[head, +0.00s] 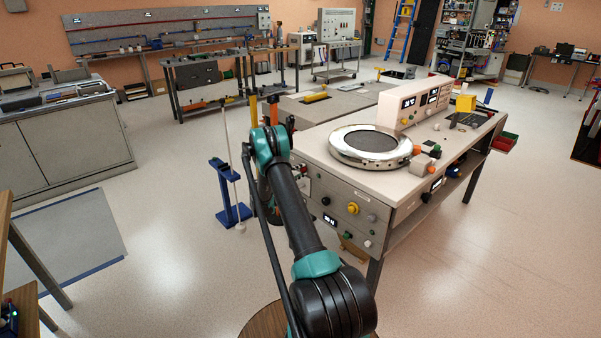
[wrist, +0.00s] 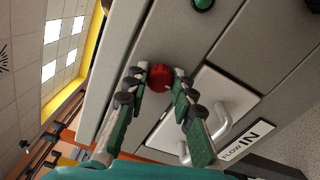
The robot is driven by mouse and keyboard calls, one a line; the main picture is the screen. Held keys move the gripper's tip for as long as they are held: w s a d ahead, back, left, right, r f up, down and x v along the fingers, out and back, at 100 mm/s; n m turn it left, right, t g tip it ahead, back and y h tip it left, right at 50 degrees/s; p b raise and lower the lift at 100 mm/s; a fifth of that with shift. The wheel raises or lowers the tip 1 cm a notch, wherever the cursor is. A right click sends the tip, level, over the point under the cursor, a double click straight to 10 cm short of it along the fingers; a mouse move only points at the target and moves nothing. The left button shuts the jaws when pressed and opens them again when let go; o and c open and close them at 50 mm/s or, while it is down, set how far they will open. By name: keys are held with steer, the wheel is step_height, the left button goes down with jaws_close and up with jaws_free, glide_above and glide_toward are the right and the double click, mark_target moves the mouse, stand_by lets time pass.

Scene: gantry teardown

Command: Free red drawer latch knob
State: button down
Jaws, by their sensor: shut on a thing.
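The red knob (wrist: 160,76) shows in the wrist view on a grey panel front. My gripper (wrist: 162,80) is shut on it, with one green-and-black finger on each side of the knob. A pale plate with a metal bar handle (wrist: 222,124) is just right of the fingers. In the head view my arm reaches to the left end of the grey-and-white bench (head: 350,205). My fingertips and their contact with the knob are hidden or too small to tell there.
A green knob (wrist: 203,4) and a "FLOW IN" label (wrist: 246,141) are on the same panel. A round plate (head: 370,143) sits on the bench top. A blue stand (head: 231,205) is left of my arm. The floor right of the bench is clear.

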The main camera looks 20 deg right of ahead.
steer(key=shift+a, duration=0.1)
steer(key=c, duration=1.3)
jaws_free()
steer(key=shift+o, duration=0.2)
steer(key=v, duration=1.2)
